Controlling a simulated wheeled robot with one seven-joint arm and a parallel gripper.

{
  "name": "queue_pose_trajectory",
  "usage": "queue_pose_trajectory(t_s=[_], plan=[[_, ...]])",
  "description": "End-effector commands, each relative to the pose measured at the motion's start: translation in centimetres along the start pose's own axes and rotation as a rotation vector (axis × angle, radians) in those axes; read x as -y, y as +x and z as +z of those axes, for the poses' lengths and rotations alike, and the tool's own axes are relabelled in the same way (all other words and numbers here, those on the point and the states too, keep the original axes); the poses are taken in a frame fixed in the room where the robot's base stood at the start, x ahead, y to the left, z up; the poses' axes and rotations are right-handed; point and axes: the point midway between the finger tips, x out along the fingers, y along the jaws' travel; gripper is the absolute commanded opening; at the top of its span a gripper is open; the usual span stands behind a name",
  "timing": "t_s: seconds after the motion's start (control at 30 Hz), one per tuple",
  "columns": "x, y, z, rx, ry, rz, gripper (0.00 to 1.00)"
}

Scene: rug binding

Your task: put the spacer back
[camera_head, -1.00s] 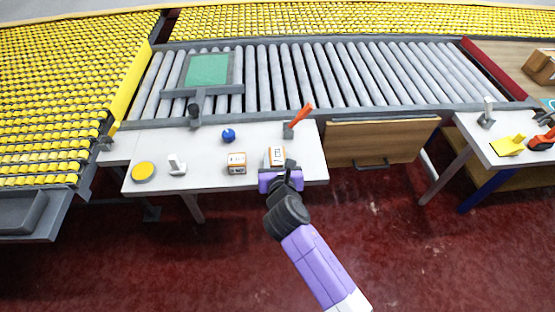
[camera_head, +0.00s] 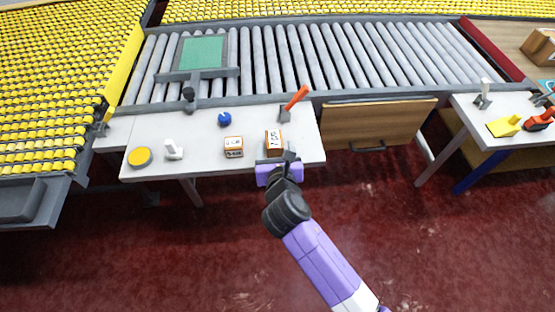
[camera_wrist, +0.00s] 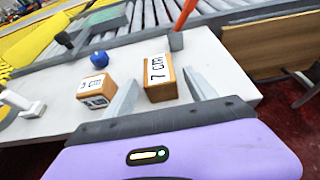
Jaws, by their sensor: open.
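Two small wood-coloured blocks with white labels stand on the white table (camera_head: 205,180). The right block (camera_head: 273,141) shows "7 CTR" or similar in the wrist view (camera_wrist: 160,80). The left block (camera_head: 233,147) has labels on two faces, too small to read surely; it also shows in the wrist view (camera_wrist: 97,94). I cannot tell by name which is the spacer. My gripper (camera_head: 277,159) is open and empty at the table's front edge, on the near side of the right block. In the wrist view its fingers show on either side of that block, with gaps; their depth relative to it is unclear.
On the table are a blue ball-like knob (camera_head: 224,119), an orange-handled lever (camera_head: 295,99), a white upright piece (camera_head: 173,149) and a yellow round button (camera_head: 139,156). A roller conveyor (camera_head: 330,70) runs behind. A wooden drawer front (camera_head: 375,122) is right of the table.

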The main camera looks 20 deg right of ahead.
Motion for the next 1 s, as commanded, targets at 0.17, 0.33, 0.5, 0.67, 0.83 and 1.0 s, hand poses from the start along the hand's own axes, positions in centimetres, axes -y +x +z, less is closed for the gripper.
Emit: queue_pose_trajectory(t_s=[0.17,0.33,0.5,0.67,0.83,1.0], plan=[[-0.1,-3.9,0.0,0.000,0.000,0.003,0.65],[-0.1,-6.5,-0.1,-0.001,-0.002,0.002,0.65],[-0.1,-7.8,0.0,-0.001,0.000,0.002,0.65],[-0.1,-8.0,0.0,0.000,0.001,0.001,0.65],[0.1,-8.2,-0.4,-0.004,0.021,0.007,0.65],[1.9,-10.4,-3.8,-0.049,0.264,0.064,0.65]])
